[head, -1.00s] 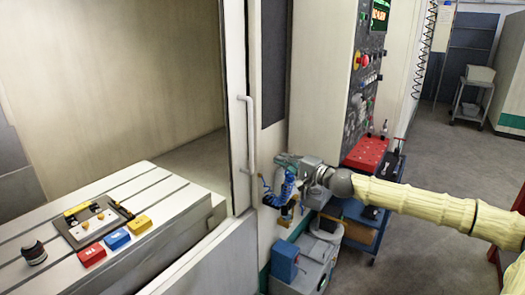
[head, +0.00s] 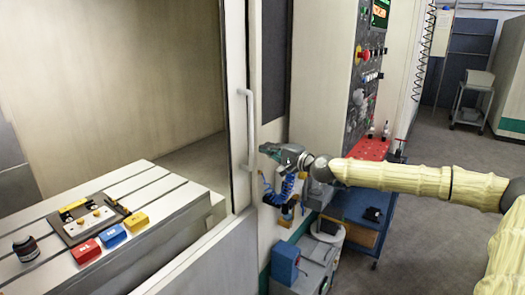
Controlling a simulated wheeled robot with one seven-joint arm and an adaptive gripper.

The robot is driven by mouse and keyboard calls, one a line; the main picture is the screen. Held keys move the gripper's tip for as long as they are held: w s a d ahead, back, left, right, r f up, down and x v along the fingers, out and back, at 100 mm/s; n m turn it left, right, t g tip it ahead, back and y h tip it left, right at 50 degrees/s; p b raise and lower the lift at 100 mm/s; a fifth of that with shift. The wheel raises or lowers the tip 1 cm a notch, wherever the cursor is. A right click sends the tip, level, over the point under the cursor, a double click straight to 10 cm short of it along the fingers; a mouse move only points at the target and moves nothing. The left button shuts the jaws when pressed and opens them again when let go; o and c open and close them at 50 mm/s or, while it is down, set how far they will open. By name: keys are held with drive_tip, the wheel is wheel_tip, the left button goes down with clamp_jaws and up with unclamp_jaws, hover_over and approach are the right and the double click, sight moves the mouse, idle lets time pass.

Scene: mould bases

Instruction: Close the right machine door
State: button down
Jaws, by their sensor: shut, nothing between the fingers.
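The right machine door (head: 239,100) is a tall pale panel with a vertical white handle (head: 250,130) near its edge. It stands at the right of the machine opening, which is open and shows the interior. My gripper (head: 268,150) is shut and empty. Its tip points left, just right of the handle's lower half. I cannot tell whether it touches the door or handle. A blue coiled hose hangs below the gripper.
Inside the machine, a slotted table (head: 150,180) carries a fixture plate (head: 88,218), red, blue and yellow blocks, and a dark round part. A control panel (head: 365,90), a blue cart (head: 352,210) and a blue box (head: 284,262) stand at right. Grey floor is free further right.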

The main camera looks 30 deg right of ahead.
drive_tip(key=shift+x, duration=1.4)
drive_tip(key=shift+a, duration=0.1)
